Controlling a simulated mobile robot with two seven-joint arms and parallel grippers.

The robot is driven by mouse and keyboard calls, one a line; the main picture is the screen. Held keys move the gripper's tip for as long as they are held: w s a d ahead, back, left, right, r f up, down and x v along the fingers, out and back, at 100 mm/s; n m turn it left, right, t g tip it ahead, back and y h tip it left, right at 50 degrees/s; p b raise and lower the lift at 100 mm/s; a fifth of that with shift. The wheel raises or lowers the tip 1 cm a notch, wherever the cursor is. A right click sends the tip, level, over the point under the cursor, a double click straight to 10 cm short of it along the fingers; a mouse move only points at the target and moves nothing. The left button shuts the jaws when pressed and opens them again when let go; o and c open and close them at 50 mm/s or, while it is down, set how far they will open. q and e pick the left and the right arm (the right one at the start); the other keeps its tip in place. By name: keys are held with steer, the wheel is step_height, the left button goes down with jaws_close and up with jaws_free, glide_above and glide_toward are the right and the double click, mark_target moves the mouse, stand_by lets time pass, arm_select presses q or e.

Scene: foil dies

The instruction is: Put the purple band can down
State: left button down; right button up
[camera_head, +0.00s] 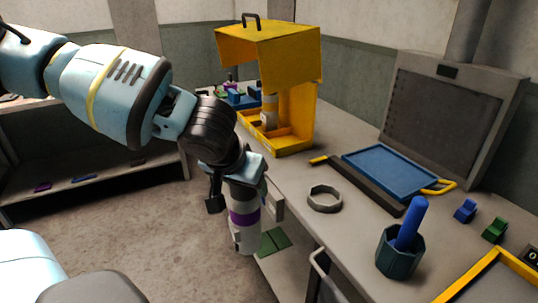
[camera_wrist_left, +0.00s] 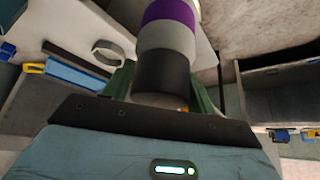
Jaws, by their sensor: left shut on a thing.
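The purple band can (camera_head: 244,217) is grey-white with a purple stripe. It hangs roughly upright below my left gripper (camera_head: 245,185), beside the front edge of the bench (camera_head: 300,240) in the head view. In the left wrist view, the can (camera_wrist_left: 167,38) shows its purple band and a black end section near my gripper. My left gripper (camera_wrist_left: 164,88) is shut on the can, with its green fingers on either side of the black section. The contact itself is partly hidden. My right gripper is not in view.
A grey ring (camera_head: 325,199) lies on the bench, beside a dark bar and a blue tray (camera_head: 390,169). A yellow housing (camera_head: 284,92) stands at the back. A dark green cup (camera_head: 397,252) holds a blue rod. Green pads (camera_head: 273,241) lie low beside the bench.

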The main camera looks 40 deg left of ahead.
arm_select(q)
steer(key=shift+s+a+f, duration=0.6)
steer(key=shift+a+f, duration=0.05)
steer(key=shift+f, duration=0.25)
steer(key=s+a+f+n+y, duration=0.25)
steer(key=s+a+n, duration=0.2)
steer(key=a, duration=0.75)
steer(key=d+f+m+h, duration=0.2)
steer(key=d+f, duration=0.4)
steer(key=d, duration=0.3)
steer(key=w+d+r+m+h, duration=0.1)
steer(key=d+m, duration=0.4)
steer(key=d, duration=1)
steer(key=shift+w+d+r+h, duration=0.35)
steer(key=shift+w+d+r, duration=0.05)
steer(key=shift+w+r, duration=0.3)
steer(key=shift+a, duration=0.15)
